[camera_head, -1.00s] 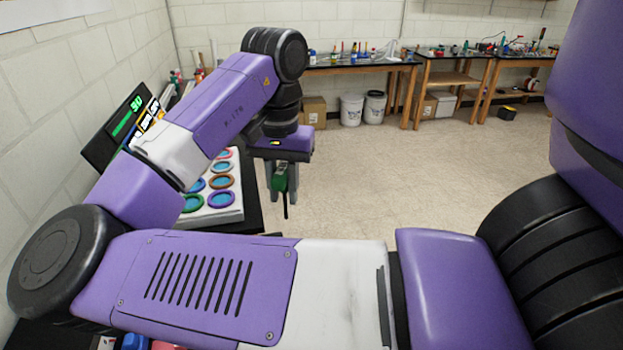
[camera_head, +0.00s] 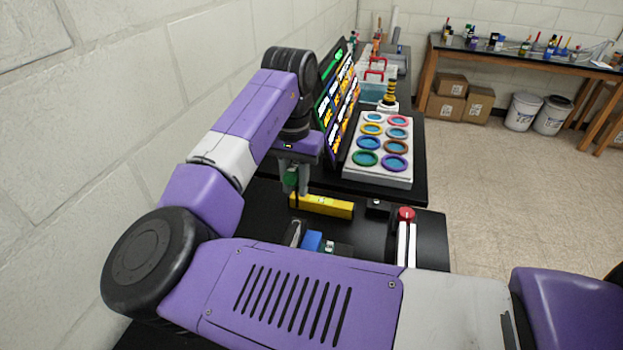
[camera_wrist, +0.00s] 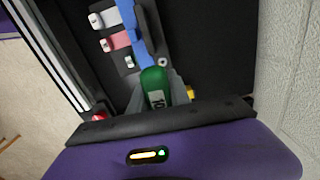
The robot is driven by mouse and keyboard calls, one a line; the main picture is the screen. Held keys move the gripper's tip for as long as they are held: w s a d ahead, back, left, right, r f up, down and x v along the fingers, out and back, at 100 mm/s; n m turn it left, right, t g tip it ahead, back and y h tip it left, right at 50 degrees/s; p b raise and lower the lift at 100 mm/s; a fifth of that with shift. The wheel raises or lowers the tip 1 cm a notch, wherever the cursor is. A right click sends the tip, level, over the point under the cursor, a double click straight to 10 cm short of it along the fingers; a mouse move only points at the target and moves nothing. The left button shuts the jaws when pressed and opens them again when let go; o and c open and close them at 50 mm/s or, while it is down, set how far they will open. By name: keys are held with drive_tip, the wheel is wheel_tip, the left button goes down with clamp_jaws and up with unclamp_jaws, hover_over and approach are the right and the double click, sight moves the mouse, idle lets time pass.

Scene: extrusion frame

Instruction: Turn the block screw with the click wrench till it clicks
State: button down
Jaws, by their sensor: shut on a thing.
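My gripper (camera_head: 293,180) is shut on the green handle of the click wrench (camera_head: 291,178) and hangs above the black bench. In the wrist view the green handle (camera_wrist: 154,86), with a pale number label, sits between the fingers of my gripper (camera_wrist: 158,98). Its dark shaft runs away toward the top. A small light screw or nut (camera_wrist: 163,62) shows right of the shaft; I cannot tell whether it is the block screw. The wrench's far end is not clear.
A yellow bar (camera_head: 322,205) lies just beyond my gripper. A red knob (camera_head: 405,214) stands by pale rails (camera_head: 405,245) at right. A wall is close at left.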

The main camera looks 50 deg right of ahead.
drive_tip(key=shift+w+m, duration=0.3)
drive_tip(key=shift+r+p, duration=0.15)
drive_tip(key=shift+p, duration=0.2)
drive_tip(key=shift+f+b, duration=0.95)
drive_tip(key=shift+f, duration=2)
drive_tip(key=shift+f, duration=0.65)
drive_tip(key=shift+p, duration=0.3)
drive_tip(key=shift+m, duration=0.7)
